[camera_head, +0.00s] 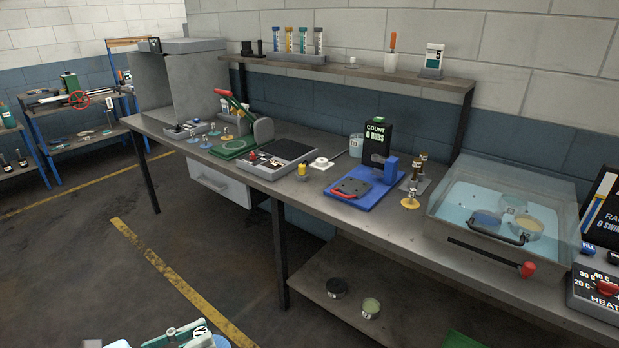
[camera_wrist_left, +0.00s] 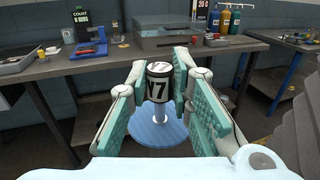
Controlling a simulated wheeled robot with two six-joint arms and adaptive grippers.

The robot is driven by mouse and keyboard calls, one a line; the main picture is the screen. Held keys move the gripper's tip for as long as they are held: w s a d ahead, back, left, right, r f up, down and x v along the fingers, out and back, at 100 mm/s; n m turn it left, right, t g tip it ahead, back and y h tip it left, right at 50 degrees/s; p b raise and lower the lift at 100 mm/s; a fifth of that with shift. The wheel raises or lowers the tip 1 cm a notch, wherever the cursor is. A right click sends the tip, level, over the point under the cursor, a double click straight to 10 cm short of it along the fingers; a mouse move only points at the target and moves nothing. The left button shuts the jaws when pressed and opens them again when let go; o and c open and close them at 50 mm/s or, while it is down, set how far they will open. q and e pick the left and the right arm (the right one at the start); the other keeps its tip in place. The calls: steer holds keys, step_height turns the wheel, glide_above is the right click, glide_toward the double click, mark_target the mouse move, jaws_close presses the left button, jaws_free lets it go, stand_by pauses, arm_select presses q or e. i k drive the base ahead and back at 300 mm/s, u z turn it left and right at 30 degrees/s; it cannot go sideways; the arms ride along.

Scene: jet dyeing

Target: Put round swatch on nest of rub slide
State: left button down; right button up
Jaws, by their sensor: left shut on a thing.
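My left gripper (camera_wrist_left: 160,90) is shut on the post of a round swatch, a pale blue disc (camera_wrist_left: 158,136) under a black and white cap marked N7. In the head view my left gripper (camera_head: 185,335) shows at the bottom edge, over the floor in front of the bench, with a bit of the disc beside it. The rub slide stands on the bench with a blue base (camera_head: 378,198) and a dark plate (camera_head: 350,188); it also shows in the left wrist view (camera_wrist_left: 90,48). The nest is too small to make out. My right gripper is not in view.
A counter reading COUNT 0 RUBS (camera_head: 375,137) stands behind the slide. A small post on a yellow disc (camera_head: 410,202) and a clear water bath (camera_head: 460,195) stand to its right. A dark-topped unit (camera_head: 275,157) stands to its left. The bench front edge is clear near the slide.

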mark_target(354, 184)
steer(key=z, duration=0.05)
steer(key=i, duration=0.75)
steer(key=z, duration=0.8)
steer(key=i, duration=0.35)
steer(key=z, duration=0.45)
